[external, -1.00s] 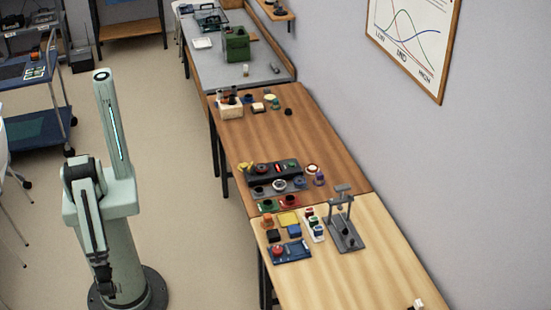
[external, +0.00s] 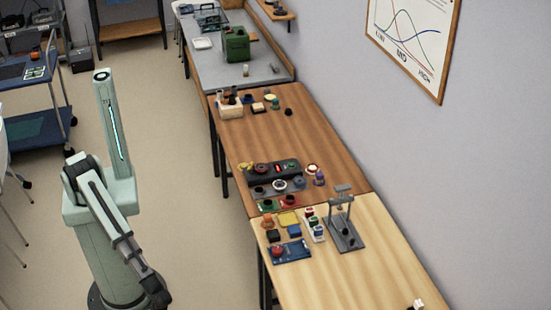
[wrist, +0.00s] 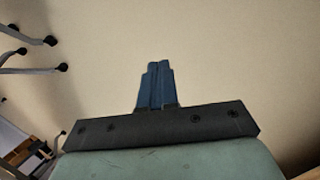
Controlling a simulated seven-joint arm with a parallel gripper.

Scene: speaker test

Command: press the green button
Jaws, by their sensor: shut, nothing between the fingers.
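My gripper (wrist: 158,66) shows in the wrist view with its blue fingers together and nothing between them, over bare floor. In the external view the end of my arm (external: 158,292) hangs low at the bottom, left of the tables and well apart from them. Several small button units stand on the wooden tables. A green unit with a dark top (external: 267,205) is near the left edge. A small green spot (external: 293,166) shows on a dark console (external: 262,177). A white strip (external: 319,237) carries small coloured buttons, one looking green. I cannot tell which is the green button.
A grey press-like stand (external: 342,225) is right of the white strip. A red unit (external: 290,201), an orange one (external: 267,222) and a blue board (external: 299,253) crowd the left table edge. The light table's (external: 375,265) right part is mostly bare. Floor lies between arm and tables.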

